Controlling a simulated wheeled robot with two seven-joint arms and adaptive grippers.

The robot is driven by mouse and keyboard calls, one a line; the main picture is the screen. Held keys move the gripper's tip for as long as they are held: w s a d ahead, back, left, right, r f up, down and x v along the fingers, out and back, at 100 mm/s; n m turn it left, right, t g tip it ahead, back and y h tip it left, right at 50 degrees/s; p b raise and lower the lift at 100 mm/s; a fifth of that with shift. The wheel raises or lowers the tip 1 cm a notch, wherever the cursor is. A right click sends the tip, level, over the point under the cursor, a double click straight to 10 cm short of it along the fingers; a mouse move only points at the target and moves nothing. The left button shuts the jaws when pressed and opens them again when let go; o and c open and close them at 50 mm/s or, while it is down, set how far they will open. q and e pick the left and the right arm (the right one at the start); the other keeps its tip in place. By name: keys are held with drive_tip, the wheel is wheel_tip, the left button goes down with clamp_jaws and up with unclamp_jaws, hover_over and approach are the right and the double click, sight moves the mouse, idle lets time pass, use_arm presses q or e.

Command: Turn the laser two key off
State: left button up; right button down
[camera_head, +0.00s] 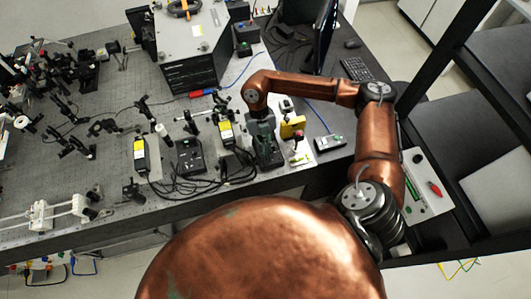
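A black controller box (189,155) with a small green light stands near the bench's front edge, with black cables beside it. A second dark box (269,158) stands to its right, directly under my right gripper (263,136), which points down at it. The gripper hides much of that box, and any key on it cannot be made out. I cannot tell whether the fingers touch it or whether they are open or shut. Two laser heads with yellow labels, one at left (140,154) and one nearer the gripper (226,132), stand on the bench. My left gripper is not in view.
A yellow block (292,127) and a small grey device (329,143) are right of the gripper. Optics mounts (105,126) crowd the left. A large grey instrument (188,50), monitor (322,35) and keyboard (355,69) stand behind. Black cables (200,185) lie along the front.

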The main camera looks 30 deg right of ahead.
drive_tip(key=c, duration=2.2)
unclamp_jaws()
drive_tip(key=shift+o, duration=0.2)
drive_tip(key=v, duration=1.2)
drive_tip(key=shift+f, duration=0.1)
